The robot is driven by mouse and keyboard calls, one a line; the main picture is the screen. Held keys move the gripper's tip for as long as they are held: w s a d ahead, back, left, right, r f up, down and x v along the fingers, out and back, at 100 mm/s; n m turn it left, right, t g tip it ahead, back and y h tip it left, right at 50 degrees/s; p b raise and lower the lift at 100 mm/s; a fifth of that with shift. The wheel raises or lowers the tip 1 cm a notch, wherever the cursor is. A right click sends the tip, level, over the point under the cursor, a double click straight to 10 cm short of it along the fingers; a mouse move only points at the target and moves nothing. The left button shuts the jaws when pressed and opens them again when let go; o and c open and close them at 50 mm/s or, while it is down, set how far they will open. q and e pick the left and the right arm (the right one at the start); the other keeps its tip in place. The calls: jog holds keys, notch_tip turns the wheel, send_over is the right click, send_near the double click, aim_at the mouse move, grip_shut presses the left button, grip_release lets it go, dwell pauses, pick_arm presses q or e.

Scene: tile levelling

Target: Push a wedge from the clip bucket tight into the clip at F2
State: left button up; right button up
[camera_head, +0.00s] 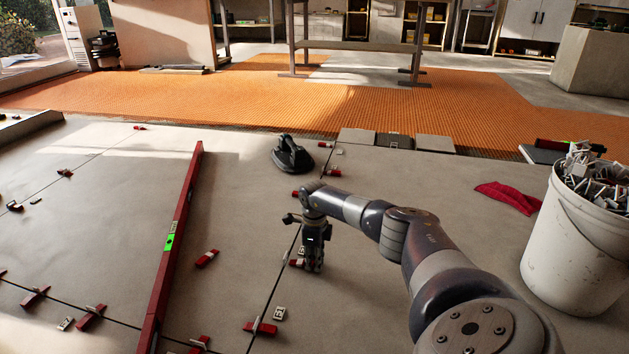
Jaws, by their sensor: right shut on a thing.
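The white clip bucket (570,250) at the right is full of clips and wedges. My left gripper is out of view.
A long red level (175,240) lies across the tiles left of my gripper. A loose red wedge (207,258) lies between them. A black suction lifter (292,154) stands beyond my gripper. A red cloth (510,197) lies near the bucket. Orange matting (250,100) lies behind.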

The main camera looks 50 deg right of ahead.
aim_at(298, 261)
jog(key=shift+w+a, duration=0.1)
jog(key=shift+w, duration=0.05)
jog(key=shift+w+a+b, duration=0.25)
jog(key=shift+w+b, duration=0.05)
jog(key=shift+w, duration=0.15)
jog(key=shift+w+a+b, duration=0.2)
jog(key=shift+w+b, duration=0.05)
jog(key=shift+w, duration=0.2)
jog(key=shift+w+a, duration=0.35)
jog(key=shift+w, duration=0.3)
jog(key=shift+w+a, duration=0.3)
jog(key=shift+w, duration=0.3)
dwell(1.2)
jog(key=o, duration=0.8)
jog(key=shift+r, duration=0.1)
